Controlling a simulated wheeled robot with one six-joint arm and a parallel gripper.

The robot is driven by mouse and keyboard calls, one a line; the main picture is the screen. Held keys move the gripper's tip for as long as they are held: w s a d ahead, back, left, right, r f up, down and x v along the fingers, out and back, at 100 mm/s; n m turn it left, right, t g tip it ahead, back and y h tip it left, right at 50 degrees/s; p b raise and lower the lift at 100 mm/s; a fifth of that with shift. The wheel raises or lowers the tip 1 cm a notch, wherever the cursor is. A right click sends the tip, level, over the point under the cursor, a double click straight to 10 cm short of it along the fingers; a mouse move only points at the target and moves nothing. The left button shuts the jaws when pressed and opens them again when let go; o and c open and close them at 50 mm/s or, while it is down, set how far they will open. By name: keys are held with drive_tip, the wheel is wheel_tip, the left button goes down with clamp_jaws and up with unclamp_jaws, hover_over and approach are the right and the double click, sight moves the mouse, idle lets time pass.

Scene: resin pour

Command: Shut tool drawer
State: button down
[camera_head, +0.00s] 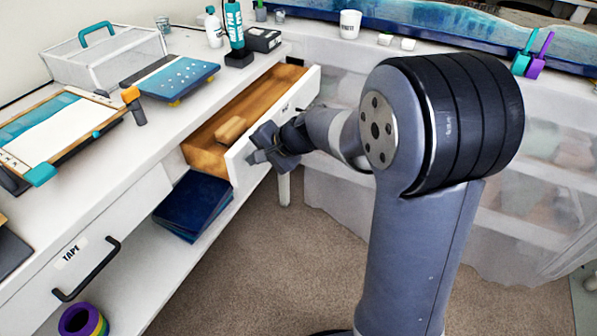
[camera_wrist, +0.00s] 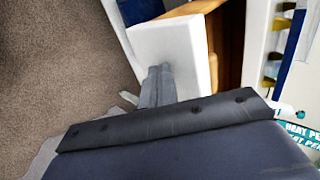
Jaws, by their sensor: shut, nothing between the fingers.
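The tool drawer (camera_head: 244,155) stands open below the white worktop in the head view. It has a wooden inside and a white front. A small wooden block (camera_head: 230,130) lies inside it. My gripper (camera_head: 262,150) is shut and empty, close to the outer face of the drawer front near its left end. In the wrist view my gripper's fingers (camera_wrist: 157,85) lie together at the white drawer front (camera_wrist: 172,52). I cannot tell whether they touch it.
A closed drawer labelled TAPE (camera_head: 72,250) with a black handle is at the lower left. Dark blue folded items (camera_head: 193,203) lie on the shelf below. The worktop holds a blue board (camera_head: 178,78), a wire basket (camera_head: 103,60) and bottles. Carpet (camera_head: 235,270) in front is clear.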

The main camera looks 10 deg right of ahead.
drive_tip(key=w+a+p, duration=0.1)
drive_tip(key=w+a, duration=0.2)
drive_tip(key=a, duration=0.1)
drive_tip(key=w+a+p, duration=0.1)
drive_tip(key=w+a, duration=0.1)
drive_tip(key=a, duration=0.2)
drive_tip(key=w+a+p, duration=0.1)
drive_tip(key=w+a, duration=0.2)
drive_tip(key=shift+w+a, duration=0.3)
drive_tip(key=shift+a, duration=0.1)
drive_tip(key=shift+w+a+r, duration=0.1)
drive_tip(key=shift+r, duration=0.15)
